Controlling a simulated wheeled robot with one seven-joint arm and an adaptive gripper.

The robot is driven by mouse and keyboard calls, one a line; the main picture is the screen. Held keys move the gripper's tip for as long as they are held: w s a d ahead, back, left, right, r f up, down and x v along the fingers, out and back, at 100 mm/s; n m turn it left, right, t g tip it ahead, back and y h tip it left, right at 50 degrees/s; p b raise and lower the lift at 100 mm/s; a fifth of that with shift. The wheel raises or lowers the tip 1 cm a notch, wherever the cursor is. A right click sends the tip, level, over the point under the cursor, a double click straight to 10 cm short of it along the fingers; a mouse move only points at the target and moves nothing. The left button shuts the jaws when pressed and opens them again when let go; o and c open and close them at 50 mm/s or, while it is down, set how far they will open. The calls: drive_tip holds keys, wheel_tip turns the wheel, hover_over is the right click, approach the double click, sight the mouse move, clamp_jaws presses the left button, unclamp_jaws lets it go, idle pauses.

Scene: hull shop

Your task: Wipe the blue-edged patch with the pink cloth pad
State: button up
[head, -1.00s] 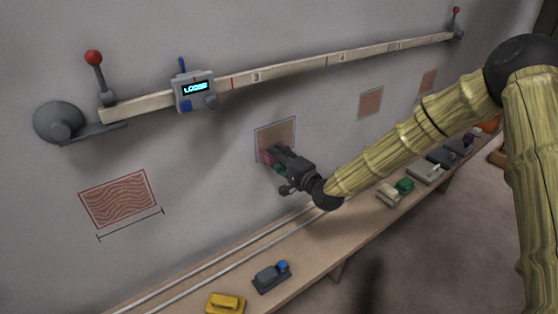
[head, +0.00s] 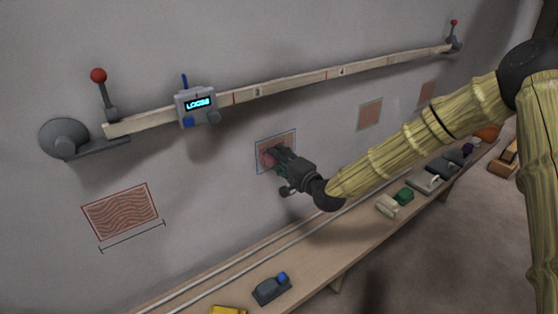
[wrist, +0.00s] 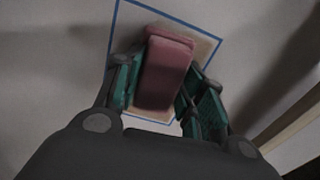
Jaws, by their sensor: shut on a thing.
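The blue-edged patch (head: 290,138) is a tan square on the grey wall, below the middle of the wooden rail. It also shows in the wrist view, with its blue outline (wrist: 172,17) around a tan area. My gripper (head: 279,158) is at the patch, its green fingers (wrist: 160,88) shut on the pink cloth pad (wrist: 168,68). The pad (head: 268,158) lies in front of the patch's lower left part in the head view. Whether it touches the wall is hard to tell. The gripper and pad hide part of the patch.
A wooden rail (head: 300,78) with a grey meter (head: 197,104) reading "LOOSE" crosses the wall above. A red-edged patch (head: 122,212) is at lower left. Below runs a bench (head: 325,255) with a blue-knobbed block (head: 271,288), a green block (head: 404,195) and other tools.

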drive_tip(key=shift+w+r+p, duration=0.1)
drive_tip(key=shift+r+p, duration=1.05)
drive_tip(key=shift+r, duration=1.9)
wheel_tip(320, 180, down, 13)
drive_tip(key=b, duration=0.9)
drive_tip(key=shift+f, duration=0.1)
drive_tip(key=shift+o, duration=0.7)
drive_tip(key=shift+c, duration=0.7)
drive_tip(key=shift+s+d, duration=0.15)
drive_tip(key=shift+s, duration=0.1)
drive_tip(key=shift+s+d, duration=0.25)
drive_tip(key=shift+s, duration=0.15)
